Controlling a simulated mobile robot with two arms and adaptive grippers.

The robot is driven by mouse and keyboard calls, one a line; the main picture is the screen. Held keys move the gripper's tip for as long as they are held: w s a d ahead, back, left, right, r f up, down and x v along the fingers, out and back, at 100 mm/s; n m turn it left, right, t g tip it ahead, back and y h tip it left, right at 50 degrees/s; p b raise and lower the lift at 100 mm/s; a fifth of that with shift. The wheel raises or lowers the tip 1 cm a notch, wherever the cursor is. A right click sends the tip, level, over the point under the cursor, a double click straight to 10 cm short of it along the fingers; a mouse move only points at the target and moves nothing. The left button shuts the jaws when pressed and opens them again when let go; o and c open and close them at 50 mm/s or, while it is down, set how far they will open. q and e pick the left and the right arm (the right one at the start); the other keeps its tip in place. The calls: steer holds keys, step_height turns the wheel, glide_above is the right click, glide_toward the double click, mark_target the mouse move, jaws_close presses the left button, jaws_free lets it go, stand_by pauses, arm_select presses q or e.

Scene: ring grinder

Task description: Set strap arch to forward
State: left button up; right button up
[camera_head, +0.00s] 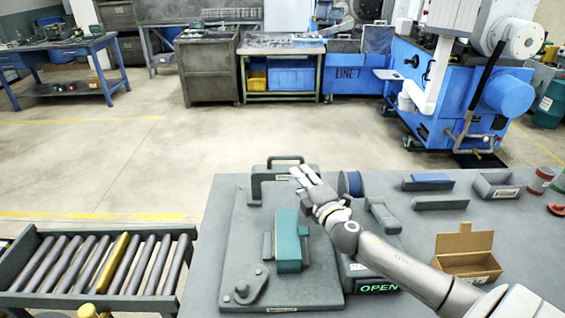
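A dark grey arch (256,180), which looks like the strap arch, stands at the back of a flat grey fixture plate (236,240) on the workbench. A teal block (288,248) sits on the plate in front of it. A dark handle loop (286,158) shows just behind the arch. My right gripper (303,177) reaches in from the lower right, its pale fingertips over the right part of the arch and hiding some of it. I cannot tell whether they touch it or how far apart they are. My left gripper is not in view.
A small pivoting lever (243,288) is at the plate's front left. A blue spool (350,184), an open cardboard box (465,255) and grey trays (497,186) stand to the right. An "OPEN" sign (378,288) is below my arm. A roller conveyor (95,265) is left of the bench.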

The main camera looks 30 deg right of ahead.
mark_target(287, 159)
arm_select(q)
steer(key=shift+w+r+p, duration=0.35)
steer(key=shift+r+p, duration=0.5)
arm_select(e)
steer(key=shift+w+d, duration=0.25)
steer(key=shift+w, duration=1.5)
steer(key=shift+w+d, duration=0.3)
steer(key=shift+w, duration=1.4)
steer(key=shift+w+d, duration=0.25)
steer(key=shift+w, duration=1.5)
steer(key=shift+r, duration=0.1)
steer(key=shift+c, duration=0.5)
jaws_close()
